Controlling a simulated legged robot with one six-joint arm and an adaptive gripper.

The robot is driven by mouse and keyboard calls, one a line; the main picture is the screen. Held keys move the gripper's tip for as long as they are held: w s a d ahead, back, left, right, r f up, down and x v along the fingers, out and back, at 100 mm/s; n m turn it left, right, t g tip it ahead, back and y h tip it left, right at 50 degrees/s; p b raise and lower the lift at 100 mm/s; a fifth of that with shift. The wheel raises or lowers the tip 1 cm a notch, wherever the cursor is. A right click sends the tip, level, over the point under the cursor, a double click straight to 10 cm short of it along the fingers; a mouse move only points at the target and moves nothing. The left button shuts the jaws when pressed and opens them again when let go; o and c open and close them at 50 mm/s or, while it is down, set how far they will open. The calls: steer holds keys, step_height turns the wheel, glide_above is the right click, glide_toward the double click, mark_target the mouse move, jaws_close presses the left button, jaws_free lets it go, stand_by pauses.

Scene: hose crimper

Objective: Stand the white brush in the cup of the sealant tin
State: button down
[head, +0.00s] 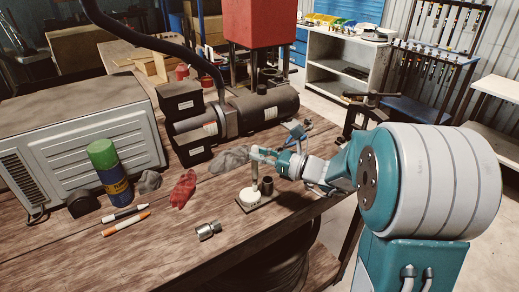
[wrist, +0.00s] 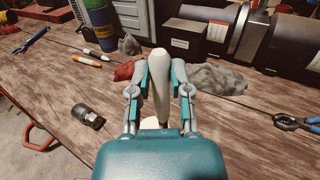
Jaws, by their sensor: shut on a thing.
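My gripper (head: 262,154) is shut on the white brush (head: 255,177). In the head view the brush is near upright, its lower part over a pale, flat base with a short dark cylinder (head: 267,186) on it. This looks like the sealant tin (head: 253,203) and its fitting. The brush shows left of the dark cylinder; I cannot tell whether its lower end is inside a cup or touches anything. In the wrist view the pale brush handle (wrist: 160,75) stands between both fingers of my gripper (wrist: 160,88). My wrist hides its lower end and most of the tin.
A metal fitting (head: 208,230) lies left of the tin. The black crimper (head: 265,107) stands behind.

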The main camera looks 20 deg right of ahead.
steer(key=shift+s+f, duration=0.1)
steer(key=shift+f, duration=0.55)
steer(key=shift+c, duration=2.4)
jaws_free()
steer(key=v, duration=1.2)
